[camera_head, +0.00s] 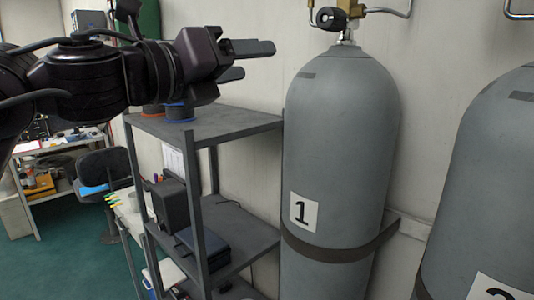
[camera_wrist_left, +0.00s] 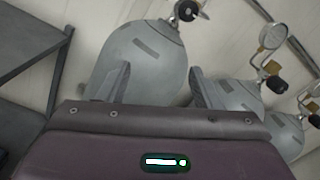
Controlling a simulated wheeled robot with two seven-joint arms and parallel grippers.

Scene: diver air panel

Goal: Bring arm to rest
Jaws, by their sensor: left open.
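My left arm comes in from the left in the head view, and its gripper (camera_head: 252,61) points right. The gripper is open and empty, held above the grey shelf unit and left of the top of cylinder 1. In the left wrist view the two fingers of the left gripper (camera_wrist_left: 157,88) stand apart, with grey cylinders behind them. Cylinder 1 (camera_head: 340,130) is upright, with a black valve knob (camera_head: 327,18) on top. It also shows in the left wrist view (camera_wrist_left: 145,55). My right gripper is not in view.
The grey shelf unit (camera_head: 245,125) stands below my left gripper, with dark boxes on its lower shelf. A second cylinder (camera_head: 490,190) stands at the right. A chair (camera_head: 103,175) and a workbench (camera_head: 60,150) are at the back left. Green floor (camera_head: 60,260) is open at lower left.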

